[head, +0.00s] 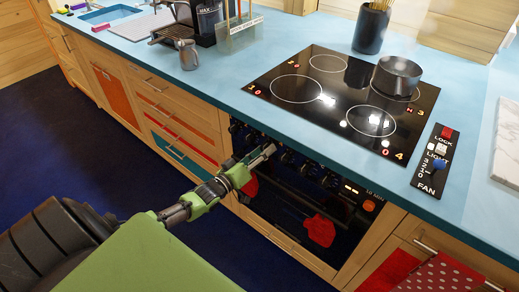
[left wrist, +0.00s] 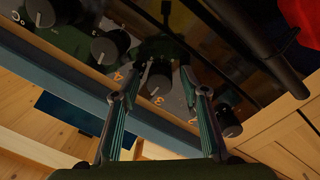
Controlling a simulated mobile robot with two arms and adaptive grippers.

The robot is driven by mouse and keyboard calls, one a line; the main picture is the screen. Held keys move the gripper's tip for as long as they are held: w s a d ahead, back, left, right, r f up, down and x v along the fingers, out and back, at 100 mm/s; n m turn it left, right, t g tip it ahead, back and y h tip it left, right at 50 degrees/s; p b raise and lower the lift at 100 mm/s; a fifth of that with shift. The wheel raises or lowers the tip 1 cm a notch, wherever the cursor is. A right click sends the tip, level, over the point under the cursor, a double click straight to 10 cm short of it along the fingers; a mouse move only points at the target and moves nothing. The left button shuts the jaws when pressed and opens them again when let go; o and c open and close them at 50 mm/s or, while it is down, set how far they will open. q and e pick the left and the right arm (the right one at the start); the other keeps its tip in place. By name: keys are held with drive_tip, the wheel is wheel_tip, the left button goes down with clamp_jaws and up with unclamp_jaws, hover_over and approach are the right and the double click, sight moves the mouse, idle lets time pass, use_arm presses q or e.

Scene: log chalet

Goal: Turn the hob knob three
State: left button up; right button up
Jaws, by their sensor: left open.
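The hob knob three (left wrist: 158,82) is a dark round knob with an orange "3" beside it in the left wrist view. My left gripper (left wrist: 159,72) is open, with one finger on each side of this knob in that picture; contact cannot be made out. In the head view my left gripper (head: 262,158) reaches the row of knobs on the black oven front (head: 285,205) and hides part of the row. My right gripper is not in view.
A neighbouring knob (left wrist: 110,48) and another knob (left wrist: 229,121) flank it closely. Above, the black hob (head: 335,95) bears a dark pot (head: 397,76) on the blue worktop (head: 245,98). A fan and light panel (head: 434,163) lies right of the hob.

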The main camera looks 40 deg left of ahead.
use_arm(q)
drive_tip(key=s+a, duration=0.1)
drive_tip(key=s, duration=1.1)
drive_tip(key=shift+a, duration=0.3)
drive_tip(key=s+d+f+m+g+y, duration=0.15)
drive_tip(key=s+f+g, duration=0.4)
drive_tip(key=f, duration=0.95)
drive_tip(key=s+d+f+m+g+y, duration=0.1)
drive_tip(key=s+f+m+g, duration=0.15)
drive_tip(key=s+f, duration=0.95)
drive_tip(key=s+d+f+m+g, duration=0.2)
drive_tip(key=s+d+f+g, duration=0.2)
drive_tip(key=s+f, duration=0.5)
drive_tip(key=s+d+f+m+g, duration=0.2)
drive_tip(key=s+d+f+g, duration=0.2)
drive_tip(key=s+d+f, duration=0.5)
drive_tip(key=s, duration=0.5)
drive_tip(key=shift+m+g, duration=0.4)
drive_tip(key=shift+s+d, duration=0.1)
